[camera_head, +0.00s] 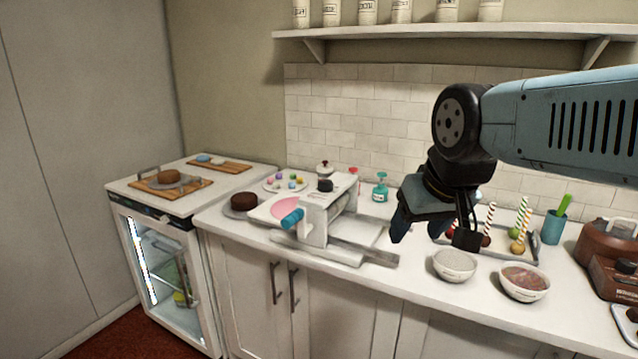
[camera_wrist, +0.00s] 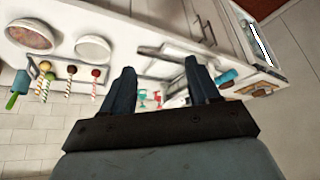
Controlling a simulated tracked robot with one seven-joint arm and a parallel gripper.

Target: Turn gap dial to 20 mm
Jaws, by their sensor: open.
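A white machine like a dough sheeter (camera_head: 314,222) stands on the counter, left of centre in the head view. It has a blue crank handle (camera_head: 292,219) in front and a dark round knob (camera_head: 325,185) on top. The knob may be the gap dial; its marks and setting are too small to read. My gripper (camera_head: 420,228) is open and empty above the counter, right of the machine and apart from it. In the wrist view the two dark fingers (camera_wrist: 161,68) are spread, and the blue handle (camera_wrist: 228,76) shows beyond the right-hand finger.
A pink sheet (camera_head: 285,207) lies at the machine's left. A brown cake (camera_head: 243,201) and a plate of coloured balls (camera_head: 286,183) are nearby. A green bottle (camera_head: 380,188) stands behind. Two bowls (camera_head: 454,264) (camera_head: 524,281) sit below right of my gripper. A shelf (camera_head: 450,29) runs above.

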